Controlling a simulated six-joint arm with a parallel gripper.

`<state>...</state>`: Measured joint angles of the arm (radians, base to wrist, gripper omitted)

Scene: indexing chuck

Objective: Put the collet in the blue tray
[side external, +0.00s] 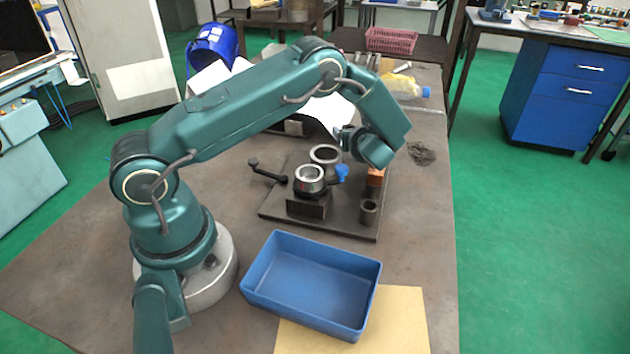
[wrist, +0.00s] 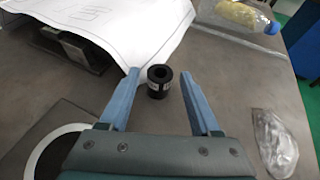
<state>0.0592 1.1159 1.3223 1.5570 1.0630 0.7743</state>
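My gripper (wrist: 158,75) is open, its two blue fingers apart with nothing held between them. In the wrist view a short black hollow cylinder (wrist: 158,90) with pale marks stands upright on the table, seen between the fingers. It may be the collet; I cannot tell for sure. In the side view I cannot make it out near my gripper (side external: 345,138). The chuck (side external: 309,184) with a bright metal ring on top stands on a dark plate (side external: 280,212). A small dark hollow cylinder (side external: 368,211) stands at the plate's right. The blue tray (side external: 262,285) is empty, in front of the plate.
A black crank handle (side external: 266,171) sticks out left. Paper sheets (wrist: 105,25), a bottle (wrist: 238,15) and a clear crumpled piece (wrist: 275,143) lie around. Cardboard (side external: 400,320) lies by the tray.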

